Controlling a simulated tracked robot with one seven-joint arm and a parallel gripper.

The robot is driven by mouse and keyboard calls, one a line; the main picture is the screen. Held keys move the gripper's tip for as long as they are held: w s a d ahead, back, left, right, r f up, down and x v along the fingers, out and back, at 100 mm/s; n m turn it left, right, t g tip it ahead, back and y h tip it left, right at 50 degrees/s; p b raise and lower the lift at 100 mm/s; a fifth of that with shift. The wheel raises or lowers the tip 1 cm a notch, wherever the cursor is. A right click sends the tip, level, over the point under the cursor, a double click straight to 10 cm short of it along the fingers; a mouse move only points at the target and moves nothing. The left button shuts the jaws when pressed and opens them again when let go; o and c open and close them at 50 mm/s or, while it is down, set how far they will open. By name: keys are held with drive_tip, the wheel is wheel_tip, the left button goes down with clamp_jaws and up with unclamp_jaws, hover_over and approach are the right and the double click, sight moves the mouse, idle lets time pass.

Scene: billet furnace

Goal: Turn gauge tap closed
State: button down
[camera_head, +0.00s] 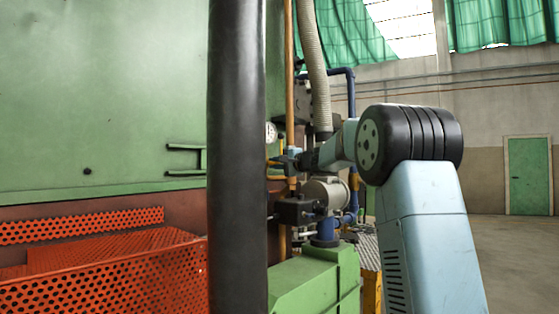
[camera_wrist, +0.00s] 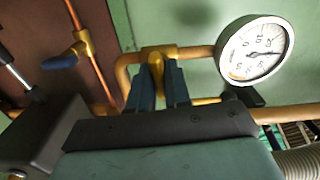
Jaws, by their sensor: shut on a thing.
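In the wrist view, the brass gauge tap (camera_wrist: 157,54) sits on a brass pipe to the left of the round white pressure gauge (camera_wrist: 255,50). My gripper (camera_wrist: 159,76) is shut on the tap, with a dark blue finger on each side of it. The tap's handle is mostly hidden between the fingers, so its angle cannot be told. In the head view, my gripper (camera_head: 287,161) reaches left to the pipework just below the small gauge (camera_head: 271,132). The tap itself is too small to make out there.
A second tap with a blue handle (camera_wrist: 62,60) is on a thin copper pipe at left in the wrist view. A thick black post (camera_head: 237,150) stands left of my gripper. A grey hose (camera_head: 316,70) hangs close above, and a grey motor (camera_head: 326,192) is below.

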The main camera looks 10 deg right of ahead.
drive_tip(key=shift+a+r+m, duration=0.1)
drive_tip(key=shift+m, duration=0.4)
drive_tip(key=c, duration=1.2)
unclamp_jaws()
drive_tip(key=shift+s, duration=0.2)
drive_tip(key=shift+o, duration=0.2)
drive_tip(key=shift+w, duration=0.15)
drive_tip(key=v, duration=1.4)
